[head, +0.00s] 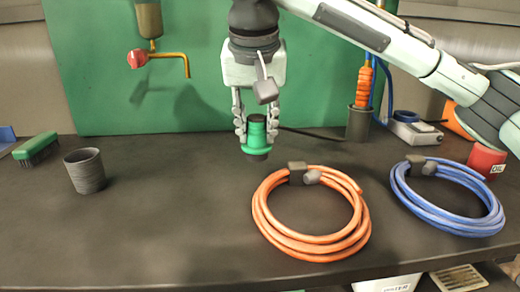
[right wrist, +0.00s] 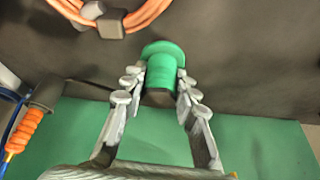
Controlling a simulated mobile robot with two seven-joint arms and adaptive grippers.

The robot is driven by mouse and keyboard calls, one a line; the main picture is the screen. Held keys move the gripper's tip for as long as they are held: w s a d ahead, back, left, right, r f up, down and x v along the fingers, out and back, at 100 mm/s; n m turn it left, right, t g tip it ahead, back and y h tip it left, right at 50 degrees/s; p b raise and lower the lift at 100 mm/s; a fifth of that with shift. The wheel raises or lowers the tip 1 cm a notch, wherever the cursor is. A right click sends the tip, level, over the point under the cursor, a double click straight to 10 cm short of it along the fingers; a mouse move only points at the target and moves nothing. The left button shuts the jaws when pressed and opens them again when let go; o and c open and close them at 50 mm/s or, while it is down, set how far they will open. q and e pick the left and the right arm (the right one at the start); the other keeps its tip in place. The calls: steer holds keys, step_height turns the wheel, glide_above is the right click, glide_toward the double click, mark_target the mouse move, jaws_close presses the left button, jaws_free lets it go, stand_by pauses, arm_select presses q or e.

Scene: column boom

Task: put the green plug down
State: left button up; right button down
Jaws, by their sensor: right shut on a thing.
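The green plug (head: 256,149) is a short cylinder with a wide green flange and a dark top and bottom. My right gripper (head: 257,128) points down and is shut on it, one finger on each side. The plug appears to hang just above the dark bench, but I cannot tell whether it touches. In the right wrist view the plug (right wrist: 163,62) sits between the fingertips of my right gripper (right wrist: 160,82). My left gripper shows in neither view.
A coiled orange cable (head: 312,247) lies right of the plug, with a coiled blue cable (head: 450,222) farther right. A grey ribbed cup (head: 85,171) and a green brush (head: 36,148) stand left. A red-knobbed tap (head: 138,58) hangs at the green panel. The bench (head: 170,215) is clear front left.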

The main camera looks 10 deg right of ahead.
mark_target(260, 151)
steer(key=shift+w+d+f, duration=0.35)
steer(key=shift+w+f, duration=0.05)
steer(key=shift+w, duration=0.1)
steer(key=shift+f, duration=0.4)
step_height(260, 151, down, 3)
steer(key=shift+f, duration=0.1)
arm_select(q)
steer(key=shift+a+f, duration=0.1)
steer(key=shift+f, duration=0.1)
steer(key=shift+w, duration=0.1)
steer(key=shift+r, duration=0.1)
arm_select(e)
steer(key=shift+f, duration=0.1)
steer(key=c, duration=1.2)
jaws_free()
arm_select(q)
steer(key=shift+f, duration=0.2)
